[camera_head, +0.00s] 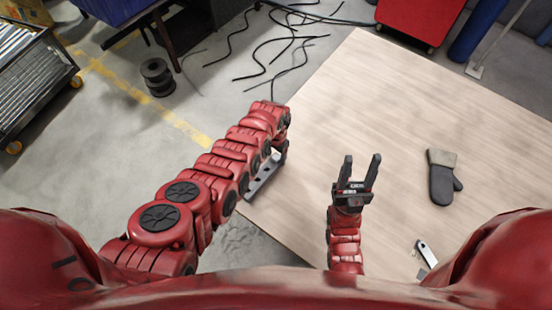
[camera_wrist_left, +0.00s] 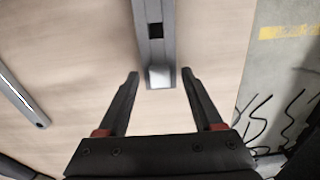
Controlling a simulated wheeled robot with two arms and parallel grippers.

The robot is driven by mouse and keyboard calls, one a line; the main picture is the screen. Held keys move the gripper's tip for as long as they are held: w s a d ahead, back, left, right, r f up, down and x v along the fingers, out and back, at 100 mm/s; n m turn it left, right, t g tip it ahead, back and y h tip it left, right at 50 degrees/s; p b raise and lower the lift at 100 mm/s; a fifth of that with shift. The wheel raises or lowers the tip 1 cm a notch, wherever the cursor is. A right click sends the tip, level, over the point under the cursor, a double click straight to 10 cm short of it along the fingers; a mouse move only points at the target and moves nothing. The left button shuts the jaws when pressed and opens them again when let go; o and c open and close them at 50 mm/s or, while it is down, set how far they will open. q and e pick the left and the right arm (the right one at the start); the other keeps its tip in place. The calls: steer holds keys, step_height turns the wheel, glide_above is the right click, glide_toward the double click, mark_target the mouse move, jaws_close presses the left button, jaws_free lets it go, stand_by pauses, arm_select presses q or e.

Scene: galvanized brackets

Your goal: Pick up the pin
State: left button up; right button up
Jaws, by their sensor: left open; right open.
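In the left wrist view, a long grey metal channel bracket (camera_wrist_left: 154,15) with a dark square hole lies on the wooden table. A bright silvery piece (camera_wrist_left: 159,77) sits at its near end; I cannot tell whether this is the pin. My left gripper (camera_wrist_left: 160,75) is open and empty, its fingertips on either side of that end. In the head view the arm largely hides this gripper, and a grey bracket (camera_head: 262,182) shows beside it near the table's left edge. My right gripper (camera_head: 362,160) is open and empty over the middle of the table.
A second metal strip (camera_wrist_left: 22,100) lies left in the wrist view. A grey and black glove (camera_head: 441,180) and a white-handled tool (camera_head: 427,253) lie on the table's right side. The wooden table (camera_head: 370,90) is clear beyond my right gripper. Black cables (camera_head: 275,55) lie on the floor.

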arm_select(q)
steer(key=shift+c, duration=0.3)
jaws_close()
steer(key=shift+r, duration=0.2)
